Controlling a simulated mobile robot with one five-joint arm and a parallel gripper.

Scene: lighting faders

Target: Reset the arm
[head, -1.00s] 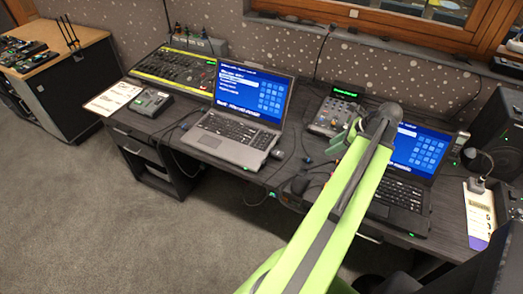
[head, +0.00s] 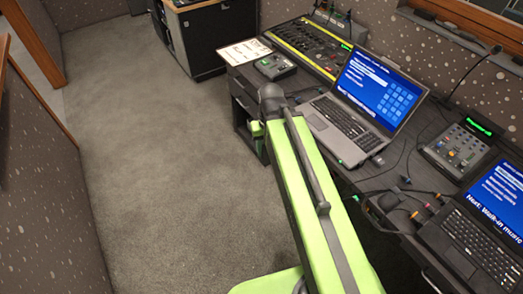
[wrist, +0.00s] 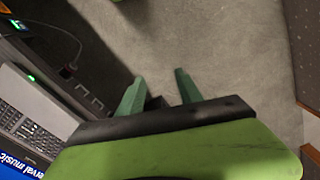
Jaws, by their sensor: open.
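My gripper (wrist: 159,82) shows in the wrist view as two green fingers set apart, with nothing between them. Grey carpet lies beyond the fingertips, and the desk edge is to their left. In the head view my green arm reaches up from the bottom to a dark joint, in front of the desk's edge. Only a small green piece shows past that joint, and the fingers cannot be made out there.
The desk holds a laptop (head: 352,105), a lighting fader console (head: 310,45), a small control box (head: 275,67), a mixer (head: 455,148) and a second laptop (head: 485,225). Cables lie between them. Open carpet (head: 165,150) spreads left of the desk, up to a speckled wall (head: 40,190).

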